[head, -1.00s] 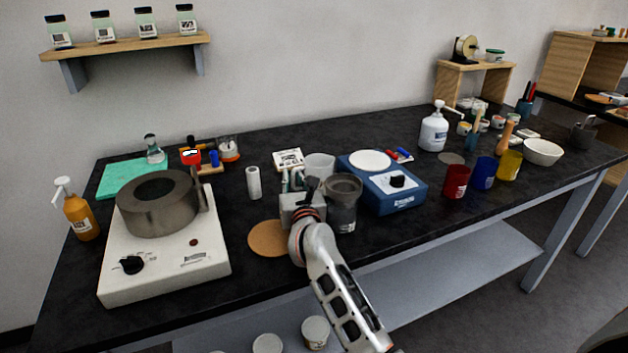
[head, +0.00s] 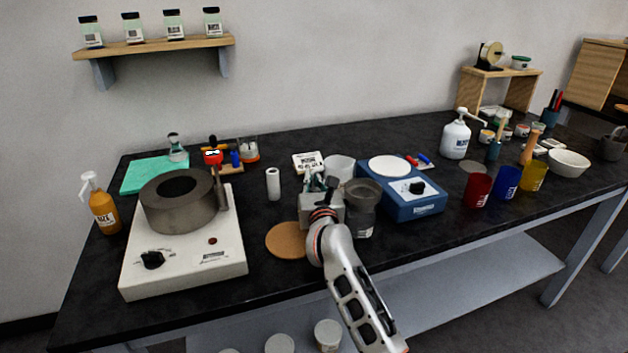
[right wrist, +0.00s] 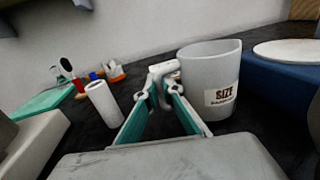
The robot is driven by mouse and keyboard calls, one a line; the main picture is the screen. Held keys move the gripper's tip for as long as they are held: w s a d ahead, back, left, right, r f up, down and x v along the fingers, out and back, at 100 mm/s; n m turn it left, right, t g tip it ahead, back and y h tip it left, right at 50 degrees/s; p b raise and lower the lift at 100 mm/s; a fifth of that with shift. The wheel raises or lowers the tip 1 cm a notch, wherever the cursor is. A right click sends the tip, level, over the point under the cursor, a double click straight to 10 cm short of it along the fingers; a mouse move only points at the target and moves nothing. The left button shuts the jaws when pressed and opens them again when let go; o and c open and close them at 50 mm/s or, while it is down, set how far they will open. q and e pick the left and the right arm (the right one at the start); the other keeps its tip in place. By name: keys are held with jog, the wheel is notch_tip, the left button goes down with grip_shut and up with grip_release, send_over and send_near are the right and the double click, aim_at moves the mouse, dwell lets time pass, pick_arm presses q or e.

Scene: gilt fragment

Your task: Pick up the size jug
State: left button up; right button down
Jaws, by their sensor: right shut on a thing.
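The size jug (right wrist: 211,80) is a pale, translucent jug with a "SIZE" label and a handle on its left side in the right wrist view. In the head view the jug (head: 341,167) stands upright on the black bench, partly hidden by a dark grey pot. My right gripper (right wrist: 165,95) is shut on the jug's handle, its green-lined fingers on either side of it. In the head view the right gripper (head: 320,182) reaches in at the jug's left side. I cannot see clear space under the jug. My left gripper is not in view.
A dark grey pot (head: 362,215) stands close in front of the jug. A blue device with a white plate (head: 418,207) is at its right. A white roll (head: 273,184), a cork mat (head: 286,241) and a hotplate with a grey ring (head: 190,262) lie left.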

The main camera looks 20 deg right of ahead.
jog(key=shift+s+r, duration=0.1)
jog(key=shift+r, duration=0.3)
jog(key=shift+s, duration=0.35)
jog(key=s, duration=0.3)
jog(key=shift+s+a+r+p, duration=0.1)
jog(key=shift+a+p, duration=0.2)
jog(key=shift+a, duration=0.05)
pick_arm(q)
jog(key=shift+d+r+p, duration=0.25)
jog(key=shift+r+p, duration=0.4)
jog(key=shift+p, duration=0.1)
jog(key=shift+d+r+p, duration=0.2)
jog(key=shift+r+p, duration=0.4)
jog(key=shift+p, duration=0.1)
pick_arm(e)
notch_tip(320, 180, up, 13)
jog(key=shift+r, duration=0.15)
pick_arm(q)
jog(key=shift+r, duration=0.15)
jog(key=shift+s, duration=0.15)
